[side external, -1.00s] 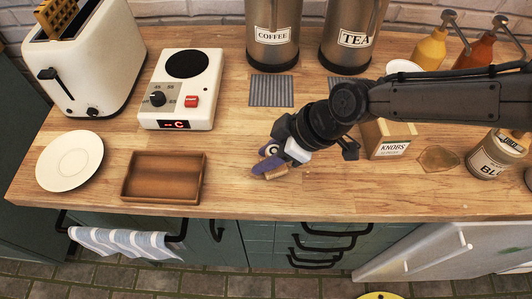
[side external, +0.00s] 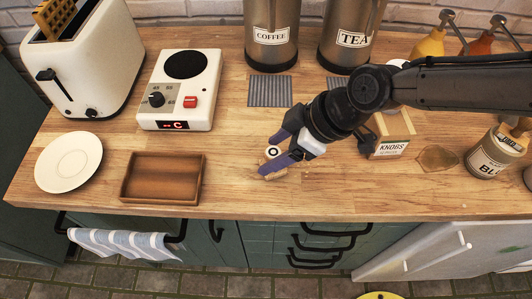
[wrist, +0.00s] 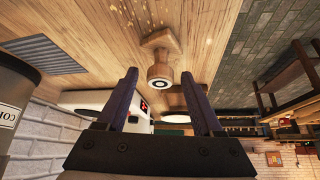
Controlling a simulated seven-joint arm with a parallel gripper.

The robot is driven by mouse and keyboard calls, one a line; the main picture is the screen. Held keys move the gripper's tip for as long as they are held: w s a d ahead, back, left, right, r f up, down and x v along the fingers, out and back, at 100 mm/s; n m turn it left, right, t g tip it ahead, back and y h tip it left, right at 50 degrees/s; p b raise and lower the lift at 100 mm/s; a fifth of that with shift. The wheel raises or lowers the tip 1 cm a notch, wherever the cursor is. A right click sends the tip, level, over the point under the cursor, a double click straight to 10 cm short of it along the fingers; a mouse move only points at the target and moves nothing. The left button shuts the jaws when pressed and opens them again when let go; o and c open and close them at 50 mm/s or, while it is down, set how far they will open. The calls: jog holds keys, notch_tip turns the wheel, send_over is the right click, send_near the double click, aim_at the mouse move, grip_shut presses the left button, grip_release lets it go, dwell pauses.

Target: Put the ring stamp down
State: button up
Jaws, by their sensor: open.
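The ring stamp shows in the wrist view (wrist: 160,62) as a turned wooden piece with a wide end on the counter and a white end with a dark ring facing the camera. In the side view its white ring end (side external: 273,152) shows between my fingers, and part of its wood is hidden behind the near finger. My gripper (side external: 268,157) is open low over the front of the counter. Its purple fingers (wrist: 159,79) stand wide apart on either side of the stamp, with a visible gap on both sides in the wrist view.
A brown wooden tray (side external: 125,180) and a white plate (side external: 50,180) lie to the left. A hot plate (side external: 205,105) and a toaster (side external: 105,70) stand behind them. A KNOBS box (side external: 392,148) is right of my gripper. The counter's front edge is close.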

jog(key=v, duration=0.8)
jog(key=shift+r, duration=0.3)
jog(key=shift+d, duration=0.25)
jog(key=s+d+r+m+t+h, duration=0.1)
jog(key=d+r+m, duration=0.3)
jog(key=d, duration=0.9)
jog(key=s+d+r+m+t+h, duration=0.1)
jog(key=d+r+m+t, duration=0.2)
jog(key=d, duration=1.1)
jog(key=s+d+f+m+h, duration=0.3)
jog(key=s+d+m, duration=0.5)
jog(key=s+d, duration=0.6)
jog(key=d+h, duration=0.1)
jog(key=d, duration=0.2)
jog(key=shift+s+d, duration=0.2)
jog(key=shift+d, duration=0.1)
